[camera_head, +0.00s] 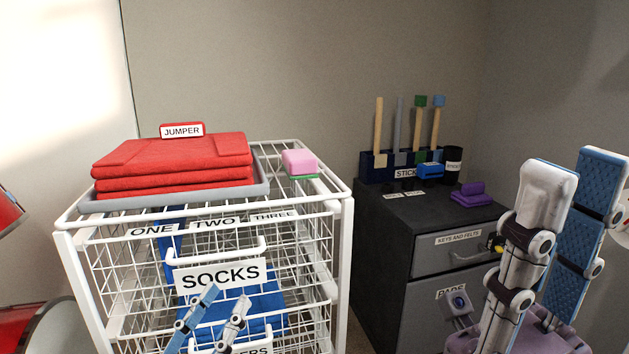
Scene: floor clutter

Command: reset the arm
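My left gripper (225,300) is low in the head view, in front of the white wire drawer unit (345,225) and just below the SOCKS label. Its two fingers stand apart, pointing up, with nothing seen between them. My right gripper (577,178) is large and close at the right edge, fingers pointing up. Its fingers are spread, with a blue textured pad showing and nothing between them. It hides part of the dark cabinet (405,232) behind it.
A grey tray (262,191) of folded red jumpers (170,162) and a pink block (299,162) sit on top of the wire unit. The cabinet carries a stick holder (372,169) and purple cloth (472,194). A narrow gap separates both units.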

